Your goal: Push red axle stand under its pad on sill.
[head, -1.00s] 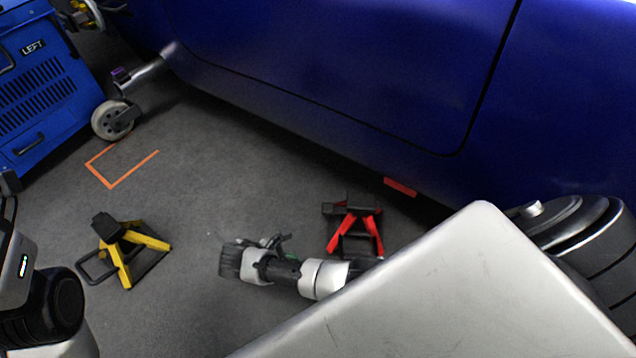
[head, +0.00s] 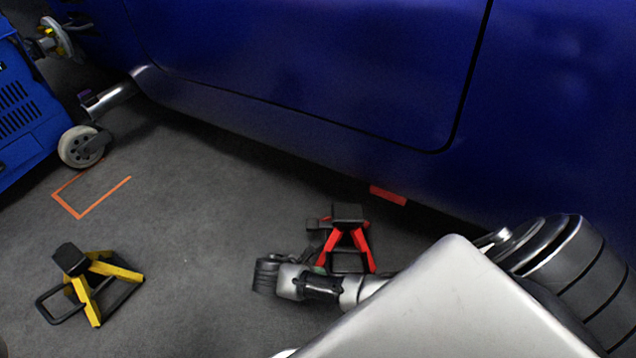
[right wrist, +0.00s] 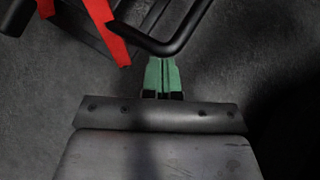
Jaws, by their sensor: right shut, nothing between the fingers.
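The red axle stand (head: 360,244), with a black top and black base, stands upright on the floor close to the blue car. The red pad (head: 388,195) is on the sill, behind and right of the stand in the head view. My right gripper (head: 318,266) is low at the stand's near left side. In the right wrist view its green fingers (right wrist: 162,75) are shut and empty, with tips at the stand's black bar handle (right wrist: 155,42); whether they touch is unclear. A red leg (right wrist: 105,28) shows beyond. My left gripper is out of view.
A yellow axle stand (head: 100,275) stands on the floor at left. An orange corner marking (head: 80,213) and a blue wheeled cabinet (head: 25,125) lie further back. The car's sill (head: 260,135) overhangs the floor. Floor between the stands is clear.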

